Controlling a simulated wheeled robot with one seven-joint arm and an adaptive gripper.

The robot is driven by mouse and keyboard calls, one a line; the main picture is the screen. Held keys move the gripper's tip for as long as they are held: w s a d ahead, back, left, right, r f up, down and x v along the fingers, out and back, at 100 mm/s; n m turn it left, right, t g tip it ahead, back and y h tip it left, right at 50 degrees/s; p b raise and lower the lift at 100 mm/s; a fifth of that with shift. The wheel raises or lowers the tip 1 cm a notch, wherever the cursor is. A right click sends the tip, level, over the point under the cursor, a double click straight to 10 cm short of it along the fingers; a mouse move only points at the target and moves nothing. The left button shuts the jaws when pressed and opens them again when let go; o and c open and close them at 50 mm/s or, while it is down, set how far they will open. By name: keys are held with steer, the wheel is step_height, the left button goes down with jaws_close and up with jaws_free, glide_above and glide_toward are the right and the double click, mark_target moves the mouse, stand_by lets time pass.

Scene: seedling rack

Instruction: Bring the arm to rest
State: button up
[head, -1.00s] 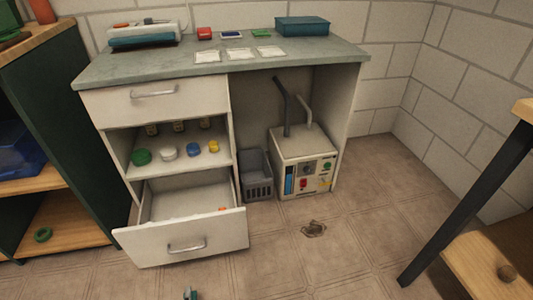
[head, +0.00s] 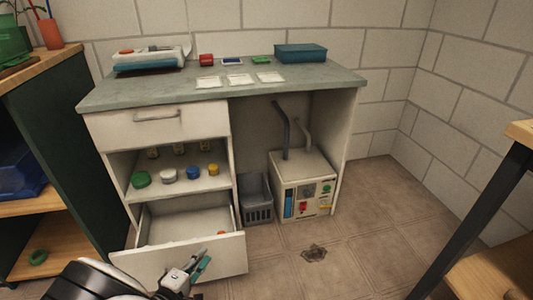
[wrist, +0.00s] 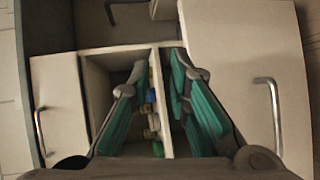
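My gripper (head: 196,262) is in front of the open bottom drawer in the head view, with part of my arm at the bottom edge. In the wrist view my gripper (wrist: 158,65) has its two teal fingers apart, with nothing between them. The bottom drawer (head: 180,262) is pulled out, and a small orange thing (head: 221,233) shows inside it. My gripper covers part of its front in the head view. I cannot tell whether the gripper touches the drawer.
A bench (head: 300,76) bears packets and boxes. Its open shelf (head: 150,187) holds jars and coloured lids. A grey basket (head: 257,212) and a control box (head: 304,190) stand under it. A dark shelf unit (head: 90,150) is at left, a table leg (head: 465,220) at right.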

steer(key=w+d+r+m+g+h, duration=0.2)
steer(key=d+r+m+g+h, duration=0.1)
steer(key=d+r, duration=0.5)
steer(key=w+d+r+m+g+h, duration=0.2)
steer(key=d+r+m+g, duration=0.1)
steer(key=d+r, duration=0.55)
steer(key=s+d+r+m+g, duration=0.2)
steer(key=s+d+r+g, duration=0.1)
steer(key=d+r, duration=0.35)
steer(key=s+d+r+m+g, duration=0.2)
steer(key=d+r+g, duration=0.1)
steer(key=d+r, duration=0.35)
steer(key=s+d+r+m+g+y, duration=0.25)
steer(key=s+d+r, duration=0.2)
steer(key=s, duration=0.35)
steer(key=s+d+r+m+g+y, duration=0.1)
steer(key=s+d+r+y, duration=0.25)
steer(key=s+d, duration=0.3)
steer(key=s+a+t+y, duration=0.15)
steer(key=s+y, duration=0.25)
steer(key=s, duration=1.2)
step_height(320, 180, up, 36)
steer(key=t+p, duration=0.3)
steer(key=p, duration=3.1)
steer(key=shift+r+t, duration=0.2)
steer(key=shift+t, duration=0.1)
steer(key=shift+w+a, duration=0.1)
